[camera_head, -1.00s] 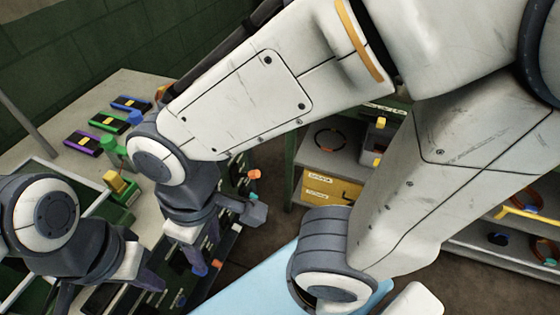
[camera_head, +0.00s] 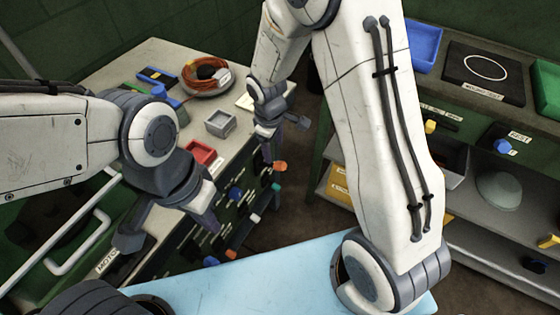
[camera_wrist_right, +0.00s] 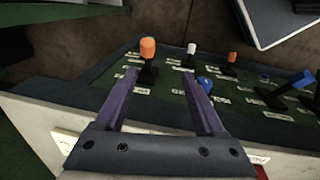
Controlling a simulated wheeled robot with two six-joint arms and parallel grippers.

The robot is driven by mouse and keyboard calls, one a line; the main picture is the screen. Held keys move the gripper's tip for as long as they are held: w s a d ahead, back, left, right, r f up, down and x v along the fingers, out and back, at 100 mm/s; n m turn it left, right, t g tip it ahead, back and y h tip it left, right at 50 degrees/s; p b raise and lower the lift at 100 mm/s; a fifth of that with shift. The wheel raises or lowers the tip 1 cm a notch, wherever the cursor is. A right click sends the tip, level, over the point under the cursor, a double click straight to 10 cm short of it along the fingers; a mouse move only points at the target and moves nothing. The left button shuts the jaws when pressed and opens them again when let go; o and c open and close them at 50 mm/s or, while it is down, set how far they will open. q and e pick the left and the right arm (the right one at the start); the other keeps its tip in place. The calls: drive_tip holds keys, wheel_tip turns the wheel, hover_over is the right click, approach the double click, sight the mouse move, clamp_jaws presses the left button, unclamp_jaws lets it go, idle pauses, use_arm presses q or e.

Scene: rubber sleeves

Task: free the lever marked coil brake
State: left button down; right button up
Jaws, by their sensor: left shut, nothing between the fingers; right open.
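A dark green lever panel (camera_head: 225,225) fills the workbench front. It carries several levers and knobs with small labels too small to read, so I cannot tell which one is coil brake. In the right wrist view, an orange-topped lever (camera_wrist_right: 148,48) stands upright just beyond and between my right gripper's fingers (camera_wrist_right: 160,78). A white-topped lever (camera_wrist_right: 191,49), another orange one (camera_wrist_right: 231,57), a blue knob (camera_wrist_right: 206,84) and a tilted blue lever (camera_wrist_right: 300,81) lie further right. In the head view my right gripper (camera_head: 267,148) is open above the panel's far end. My left gripper (camera_head: 206,222) is shut and empty near its front.
On the benchtop are a red tray (camera_head: 200,153), a grey box (camera_head: 221,122) and an orange cable coil (camera_head: 206,73). A shelf (camera_head: 490,185) with bins stands at right. A light blue surface (camera_head: 260,270) lies in front. My right arm hides much of the middle.

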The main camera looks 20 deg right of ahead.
hover_over(282, 163)
drive_tip(key=s, duration=0.1)
drive_tip(key=f, duration=0.5)
drive_tip(key=shift+a, duration=0.35)
drive_tip(key=f, duration=0.3)
drive_tip(key=f+b, duration=0.1)
drive_tip(key=f, duration=0.2)
drive_tip(key=w+f, duration=0.1)
drive_tip(key=f, duration=0.2)
drive_tip(key=shift+d+f+b, duration=0.35)
drive_tip(key=shift+f, duration=0.05)
clamp_jaws()
